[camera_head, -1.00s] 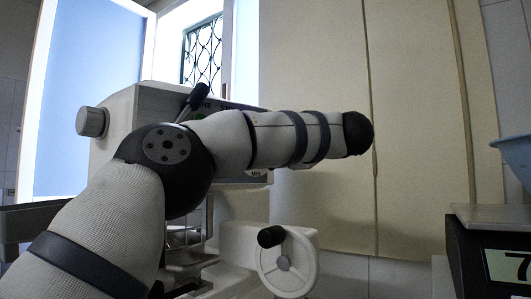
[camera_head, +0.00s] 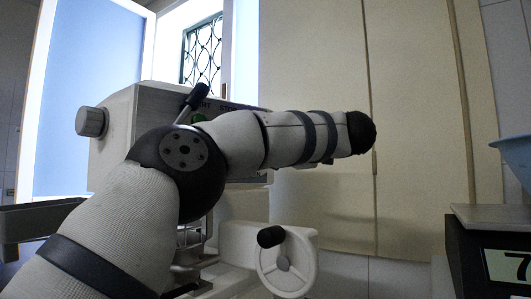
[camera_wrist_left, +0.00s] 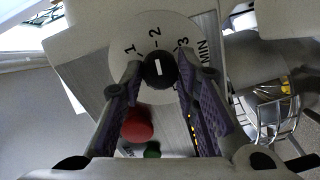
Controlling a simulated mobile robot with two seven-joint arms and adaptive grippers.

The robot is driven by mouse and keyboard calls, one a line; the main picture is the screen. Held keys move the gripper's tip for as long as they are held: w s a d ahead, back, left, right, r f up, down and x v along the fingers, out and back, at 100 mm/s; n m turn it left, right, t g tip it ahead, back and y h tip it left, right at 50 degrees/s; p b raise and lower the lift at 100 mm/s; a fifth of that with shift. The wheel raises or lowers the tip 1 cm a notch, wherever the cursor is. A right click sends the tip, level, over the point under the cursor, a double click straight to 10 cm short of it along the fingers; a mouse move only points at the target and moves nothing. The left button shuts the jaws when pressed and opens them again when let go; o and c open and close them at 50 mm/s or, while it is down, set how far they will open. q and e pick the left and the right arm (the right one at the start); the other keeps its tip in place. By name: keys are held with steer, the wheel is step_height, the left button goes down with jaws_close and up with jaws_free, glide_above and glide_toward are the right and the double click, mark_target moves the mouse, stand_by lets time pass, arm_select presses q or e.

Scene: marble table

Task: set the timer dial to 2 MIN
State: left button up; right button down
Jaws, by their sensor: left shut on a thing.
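The timer dial is a small dark round knob (camera_wrist_left: 160,71) with a white mark, in the left wrist view. It sits on a round white scale plate (camera_wrist_left: 116,35) printed 1, 2, 3 and MIN. The white mark lies roughly in line with the 2. My left gripper (camera_wrist_left: 161,76) has its purple-padded fingers on both sides of the knob and is shut on it. In the head view my left arm hides the dial and the gripper. My right gripper is not in view.
A red button (camera_wrist_left: 137,125) and a green button (camera_wrist_left: 152,149) lie between my fingers below the dial. In the head view the pale machine (camera_head: 118,105) has a side knob (camera_head: 91,121), a black-handled lever (camera_head: 195,100) and a handwheel (camera_head: 286,263). A digital scale (camera_head: 490,235) stands at right.

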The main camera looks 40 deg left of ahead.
arm_select(q)
steer(key=shift+m, duration=0.4)
steer(key=o, duration=1.2)
steer(key=shift+c, duration=0.2)
steer(key=v, duration=1.2)
